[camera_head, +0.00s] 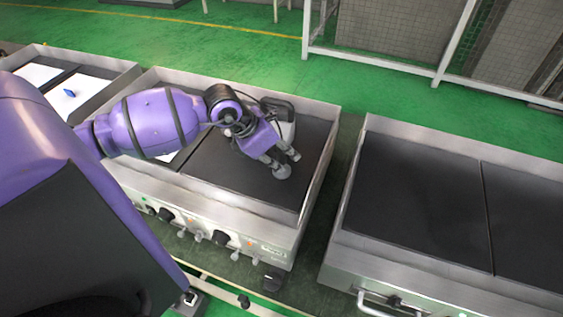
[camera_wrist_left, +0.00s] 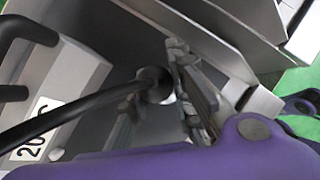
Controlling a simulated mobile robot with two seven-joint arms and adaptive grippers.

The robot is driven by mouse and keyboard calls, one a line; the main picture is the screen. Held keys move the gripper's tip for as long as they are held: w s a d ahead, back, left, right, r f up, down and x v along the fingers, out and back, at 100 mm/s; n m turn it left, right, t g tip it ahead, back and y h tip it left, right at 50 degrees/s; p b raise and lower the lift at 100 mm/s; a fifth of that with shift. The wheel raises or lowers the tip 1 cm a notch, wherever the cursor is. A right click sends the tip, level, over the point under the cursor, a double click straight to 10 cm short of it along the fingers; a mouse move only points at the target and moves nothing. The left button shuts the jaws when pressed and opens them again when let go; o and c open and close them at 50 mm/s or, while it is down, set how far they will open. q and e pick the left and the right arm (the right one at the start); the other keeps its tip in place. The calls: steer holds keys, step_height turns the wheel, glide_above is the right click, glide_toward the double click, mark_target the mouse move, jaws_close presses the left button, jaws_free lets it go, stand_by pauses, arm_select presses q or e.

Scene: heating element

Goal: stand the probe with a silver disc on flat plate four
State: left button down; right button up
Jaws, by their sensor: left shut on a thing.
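The probe's round silver disc (camera_head: 282,172) is at the tips of my left gripper (camera_head: 281,160), over the dark right-hand plate (camera_head: 225,165) of the middle unit. I cannot tell whether the disc touches the plate. In the left wrist view, the disc (camera_wrist_left: 152,84) shows beyond the fingers of my left gripper (camera_wrist_left: 160,105), with a black cable (camera_wrist_left: 75,112) running across to it. The left gripper is shut on the probe; its fingers hide part of the probe's body. No plate number is legible. My right gripper is not in view.
A grey box with a black handle (camera_head: 284,118) stands at the plate's back; its label (camera_wrist_left: 38,128) shows in the left wrist view. Raised metal walls surround the plates. Another unit (camera_head: 420,195) with bare dark plates stands at right. A small blue item (camera_head: 70,93) lies far left.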

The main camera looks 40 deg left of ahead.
mark_target(282, 163)
arm_select(q)
steer(key=shift+w+a+f, duration=0.2)
steer(key=shift+f, duration=0.15)
step_height(282, 163, down, 3)
steer(key=shift+r, duration=0.1)
steer(key=shift+f, duration=0.25)
steer(key=c, duration=1.6)
jaws_free()
steer(key=shift+o, duration=0.2)
steer(key=shift+r, duration=0.1)
